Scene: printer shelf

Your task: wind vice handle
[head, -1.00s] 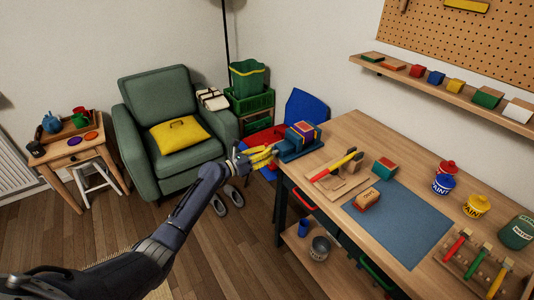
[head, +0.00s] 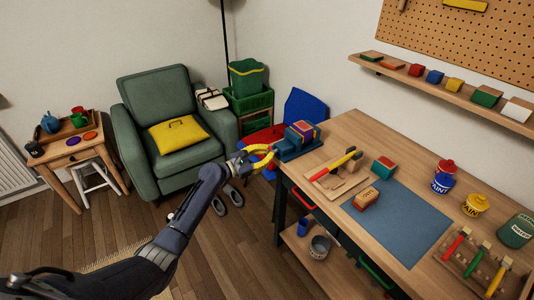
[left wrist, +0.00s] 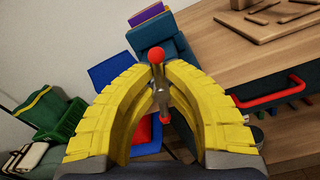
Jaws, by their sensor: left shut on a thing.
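The blue vice (head: 288,152) is fixed at the left end of the workbench, with a block in red, yellow and purple (head: 301,133) in its jaws. In the left wrist view the vice (left wrist: 153,32) is straight ahead. Its handle (left wrist: 158,73) is a thin grey bar with a red ball at each end. My left gripper (head: 269,152) reaches the vice's outer end. Its yellow curved fingers are shut on the handle, one on each side, as the left wrist view shows (left wrist: 161,72). The fingers hide part of the handle. My right gripper is not in view.
A blue and red chair (head: 303,105) stands behind the vice. A green armchair (head: 165,105) is at left.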

